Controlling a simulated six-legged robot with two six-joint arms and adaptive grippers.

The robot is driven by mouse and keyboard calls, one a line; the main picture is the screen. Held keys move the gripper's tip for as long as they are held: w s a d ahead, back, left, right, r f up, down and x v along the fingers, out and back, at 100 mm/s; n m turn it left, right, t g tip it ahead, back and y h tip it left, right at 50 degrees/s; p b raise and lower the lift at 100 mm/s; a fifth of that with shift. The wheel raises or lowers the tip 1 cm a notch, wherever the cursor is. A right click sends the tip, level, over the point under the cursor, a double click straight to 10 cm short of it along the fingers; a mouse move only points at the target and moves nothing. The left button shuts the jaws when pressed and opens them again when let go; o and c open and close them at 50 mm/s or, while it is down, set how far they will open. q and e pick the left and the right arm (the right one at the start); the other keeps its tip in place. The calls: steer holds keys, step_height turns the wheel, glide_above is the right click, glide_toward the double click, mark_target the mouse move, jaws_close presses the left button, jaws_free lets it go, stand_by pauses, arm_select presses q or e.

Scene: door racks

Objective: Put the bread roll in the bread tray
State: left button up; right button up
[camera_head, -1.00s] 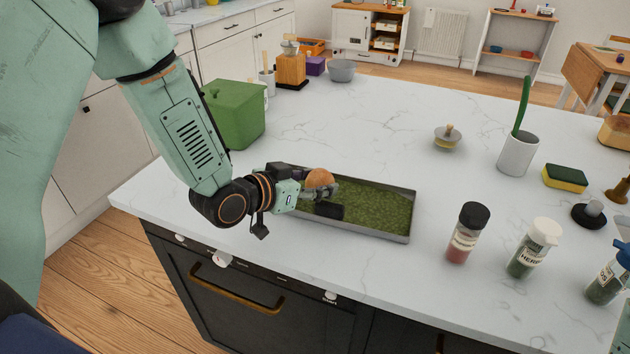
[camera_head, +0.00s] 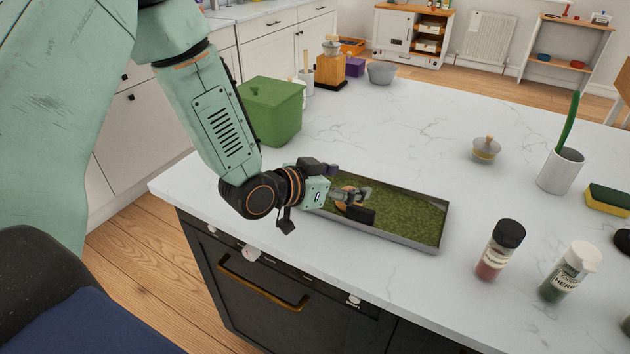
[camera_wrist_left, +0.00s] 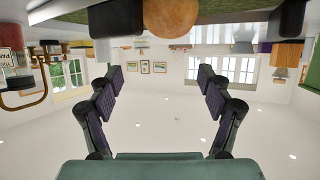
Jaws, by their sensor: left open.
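The bread tray (camera_head: 410,215) is a long grey tray with a green, grassy-looking inside, lying flat near the front edge of the counter. The brown bread roll (camera_head: 344,193) is at the tray's left part, mostly hidden behind my left gripper (camera_head: 362,203). My left gripper is open, low over the tray's left end, with its fingers around the roll's place. In the left wrist view, the picture is upside down; the round roll (camera_wrist_left: 170,17) is at the top against the green tray surface, and the open fingers (camera_wrist_left: 158,80) show empty space between them. My right gripper is not in view.
A green bin (camera_head: 272,112) stands behind my left arm. A red-filled jar (camera_head: 499,250) and a herb jar (camera_head: 568,272) stand right of the tray. A white cup (camera_head: 561,171) and a small lidded dish (camera_head: 486,149) are farther back. The counter's middle is clear.

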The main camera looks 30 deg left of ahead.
arm_select(q)
steer(key=p+v, duration=0.4)
steer(key=v, duration=0.7)
steer(key=shift+p, duration=0.4)
steer(key=shift+f, duration=0.15)
steer(key=shift+w, duration=0.1)
steer(key=shift+b+x, duration=2.4)
steer(key=shift+x, duration=2.3)
